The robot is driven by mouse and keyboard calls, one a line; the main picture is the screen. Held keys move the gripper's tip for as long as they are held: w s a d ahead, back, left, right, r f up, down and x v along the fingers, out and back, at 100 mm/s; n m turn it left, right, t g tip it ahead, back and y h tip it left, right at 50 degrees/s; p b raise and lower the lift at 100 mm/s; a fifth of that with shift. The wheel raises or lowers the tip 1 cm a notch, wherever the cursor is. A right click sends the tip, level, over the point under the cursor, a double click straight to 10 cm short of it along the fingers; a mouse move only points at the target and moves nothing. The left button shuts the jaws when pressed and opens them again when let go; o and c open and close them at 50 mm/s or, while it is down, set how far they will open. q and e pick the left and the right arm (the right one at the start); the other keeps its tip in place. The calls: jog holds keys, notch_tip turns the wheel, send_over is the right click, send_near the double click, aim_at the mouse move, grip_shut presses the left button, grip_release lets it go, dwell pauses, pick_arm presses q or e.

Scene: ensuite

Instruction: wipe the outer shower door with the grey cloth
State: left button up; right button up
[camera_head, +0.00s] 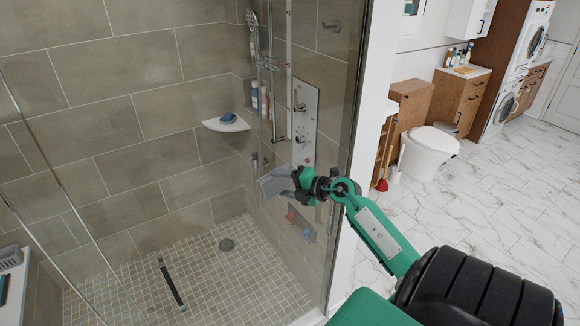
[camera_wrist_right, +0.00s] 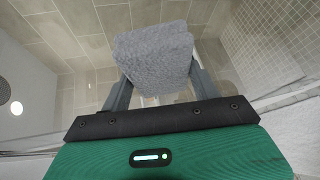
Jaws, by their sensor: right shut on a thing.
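The grey cloth (camera_wrist_right: 154,56) is held between the two fingers of my right gripper (camera_wrist_right: 160,92) in the right wrist view. In the head view the cloth (camera_head: 276,182) shows as a small grey pad at the tip of my right gripper (camera_head: 298,180). It is in front of the clear glass of the shower door (camera_head: 335,130), near the panel's right side. I cannot tell whether the cloth touches the glass. My left gripper is not in view.
Behind the glass are a shower panel (camera_head: 305,105), a corner shelf (camera_head: 226,124) with a blue item, bottles and a floor drain (camera_head: 226,244). A toilet (camera_head: 428,152), a red plunger (camera_head: 382,184) and wooden cabinets (camera_head: 460,98) stand to the right. The marble floor (camera_head: 500,200) between is clear.

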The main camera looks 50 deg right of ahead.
jog(key=shift+w+a, duration=0.55)
jog(key=shift+a, duration=1.8)
jog(key=shift+w+a, duration=0.6)
jog(key=shift+a, duration=1.8)
jog(key=shift+w+a, duration=0.55)
jog(key=shift+a, duration=1.8)
jog(key=shift+s+a, duration=0.2)
jog(key=shift+s, duration=0.75)
jog(key=shift+s+a, duration=0.25)
jog(key=shift+s, duration=0.7)
jog(key=shift+s+a, duration=0.2)
jog(key=shift+s, duration=0.75)
jog(key=s, duration=0.3)
jog(key=shift+a, duration=0.35)
jog(key=shift+w, duration=0.1)
